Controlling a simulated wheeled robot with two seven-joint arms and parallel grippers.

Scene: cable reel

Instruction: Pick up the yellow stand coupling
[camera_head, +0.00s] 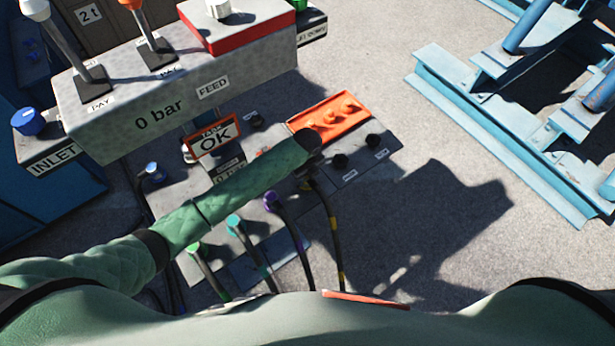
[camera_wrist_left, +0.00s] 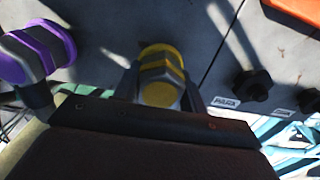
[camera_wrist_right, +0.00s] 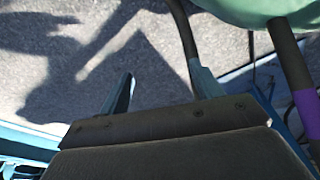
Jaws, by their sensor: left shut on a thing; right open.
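The yellow stand coupling (camera_wrist_left: 160,72) sits between the two fingers of my left gripper (camera_wrist_left: 161,88) in the left wrist view, with the fingers against its sides. In the head view my left gripper (camera_head: 311,160) is over the grey panel, and the coupling is hidden beneath it. A black hose with yellow bands (camera_head: 333,222) runs down from there. I cannot tell whether the coupling still touches the panel. My right gripper (camera_wrist_right: 160,88) is open and empty above the ground in the right wrist view. It is not visible in the head view.
Purple (camera_head: 271,202), teal (camera_head: 233,222) and green (camera_head: 193,248) couplings with hoses stand left of the gripper. Black knobs (camera_head: 340,160) and an orange tray (camera_head: 330,118) are close to the right. The grey lever block (camera_head: 180,85) overhangs behind. Open ground lies right.

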